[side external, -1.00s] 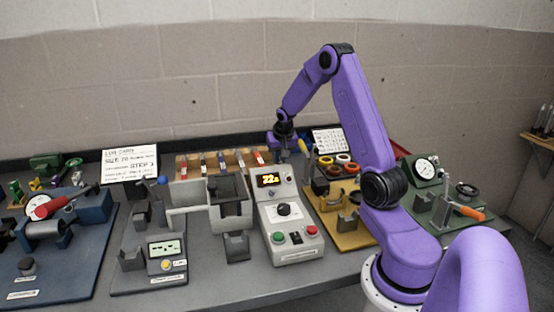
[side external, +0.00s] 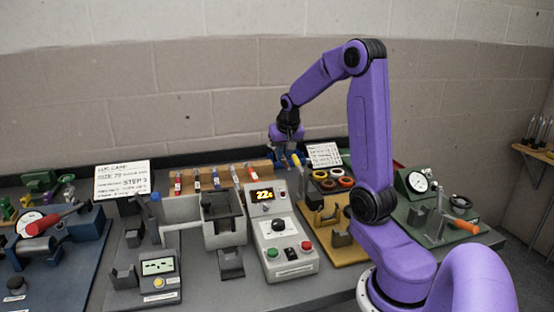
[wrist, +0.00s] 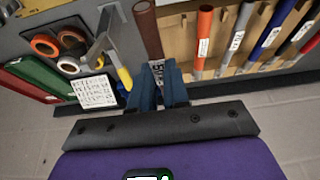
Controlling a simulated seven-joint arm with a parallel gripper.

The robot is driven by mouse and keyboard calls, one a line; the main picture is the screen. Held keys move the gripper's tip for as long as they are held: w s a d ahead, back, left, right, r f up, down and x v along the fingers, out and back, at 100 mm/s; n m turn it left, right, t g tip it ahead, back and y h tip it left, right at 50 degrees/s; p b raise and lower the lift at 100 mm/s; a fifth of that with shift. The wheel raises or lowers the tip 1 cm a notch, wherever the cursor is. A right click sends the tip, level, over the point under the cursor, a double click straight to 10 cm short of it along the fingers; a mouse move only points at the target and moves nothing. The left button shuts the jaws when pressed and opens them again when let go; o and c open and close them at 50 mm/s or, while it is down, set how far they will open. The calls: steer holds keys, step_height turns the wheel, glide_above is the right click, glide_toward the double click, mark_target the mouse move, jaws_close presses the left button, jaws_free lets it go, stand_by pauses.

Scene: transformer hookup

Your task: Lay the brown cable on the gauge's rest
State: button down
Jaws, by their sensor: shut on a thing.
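My gripper (wrist: 167,88) is shut on the brown cable (wrist: 149,30), which stands out between the blue fingers in the wrist view. In the side view my gripper (side external: 289,142) hangs above the bench behind the control box, and the cable is too small to make out there. A dial gauge (side external: 417,181) stands on a green base at the right, far from my gripper. Its rest cannot be told clearly from the other small parts on that base.
A wooden rack (side external: 186,185) with several coloured cables stands at the back. A control box (side external: 279,227) reading 22 is in front. Coloured rings (side external: 336,183) and a yellow-handled tool (wrist: 125,78) lie near my gripper. A yellow base (side external: 350,253) is right of the box.

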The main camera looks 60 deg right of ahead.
steer(key=s+a+r, duration=0.5)
steer(key=r, duration=0.3)
steer(key=w+a+r, duration=0.2)
steer(key=w+a, duration=1.6)
steer(key=a, duration=0.1)
steer(key=w+a+f, duration=0.1)
steer(key=w+a, duration=0.1)
steer(key=a, duration=1)
steer(key=w+a+f, duration=0.1)
steer(key=w+a, duration=0.2)
steer(key=a, duration=0.9)
step_height(320, 180, down, 7)
steer(key=shift+s, duration=0.25)
